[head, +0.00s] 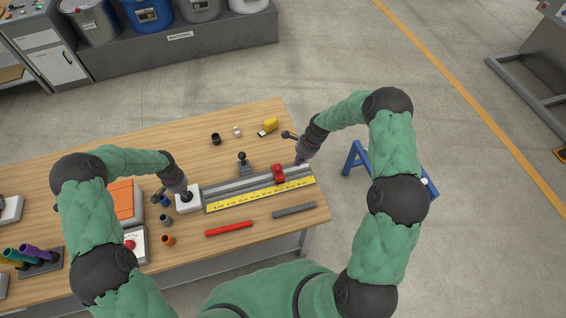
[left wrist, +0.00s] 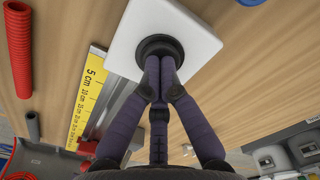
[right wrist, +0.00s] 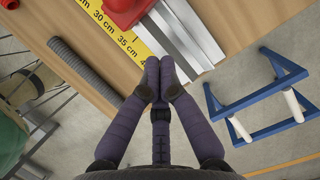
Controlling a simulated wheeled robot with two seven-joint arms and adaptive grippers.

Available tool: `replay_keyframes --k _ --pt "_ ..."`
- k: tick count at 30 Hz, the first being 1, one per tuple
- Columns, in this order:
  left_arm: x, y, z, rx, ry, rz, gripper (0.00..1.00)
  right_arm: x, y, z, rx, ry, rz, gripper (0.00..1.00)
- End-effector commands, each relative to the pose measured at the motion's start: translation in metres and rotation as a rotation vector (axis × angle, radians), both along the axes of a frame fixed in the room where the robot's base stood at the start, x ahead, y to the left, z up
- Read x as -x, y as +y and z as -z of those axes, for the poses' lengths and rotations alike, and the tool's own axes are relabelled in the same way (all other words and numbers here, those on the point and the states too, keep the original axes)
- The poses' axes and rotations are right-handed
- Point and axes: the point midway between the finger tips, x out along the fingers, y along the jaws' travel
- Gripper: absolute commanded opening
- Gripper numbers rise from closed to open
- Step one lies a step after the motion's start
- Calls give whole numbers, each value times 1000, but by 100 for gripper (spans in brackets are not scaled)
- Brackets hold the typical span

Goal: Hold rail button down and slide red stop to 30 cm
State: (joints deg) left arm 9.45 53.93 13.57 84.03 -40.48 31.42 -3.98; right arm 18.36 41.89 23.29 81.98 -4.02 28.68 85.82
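The rail (head: 235,187) lies on the bench with a yellow centimetre scale (head: 262,195) along its front. The red stop (head: 278,175) sits on the rail toward its right end; in the right wrist view the red stop (right wrist: 126,10) is near the 30 and 35 cm marks. A white box (head: 187,206) with a round black button (left wrist: 158,42) stands at the rail's left end. My left gripper (left wrist: 160,62) is shut, fingertips over the button; contact is unclear. My right gripper (right wrist: 160,66) is shut and empty over the rail's right end, to the right of the stop.
A red corrugated tube (head: 229,229) and a grey tube (head: 294,210) lie in front of the rail. A dark knobbed piece (head: 244,165) stands behind it. A yellow tape measure (head: 269,125) lies further back. The bench's right edge is close to my right gripper.

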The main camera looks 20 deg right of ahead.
Motion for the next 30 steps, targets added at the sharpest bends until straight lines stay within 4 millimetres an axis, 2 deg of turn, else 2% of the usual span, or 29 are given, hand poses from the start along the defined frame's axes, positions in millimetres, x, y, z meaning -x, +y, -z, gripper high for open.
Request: replay_keyframes --k 1,6,13,19,30 --pt "9 -3 8 3 19 4 0 -1 -3 -14 1 -5 0 0" --pt "8 -3 8 3 19 3 0 1 -12 -48 1 -4 -1 0" --pt "9 -3 8 3 19 4 0 4 -22 -81 0 -2 -1 0" --pt "9 -3 8 3 19 4 0 5 -26 -93 0 -1 -2 0" --pt "8 -3 6 3 19 4 0 5 -26 -94 0 0 -1 0"
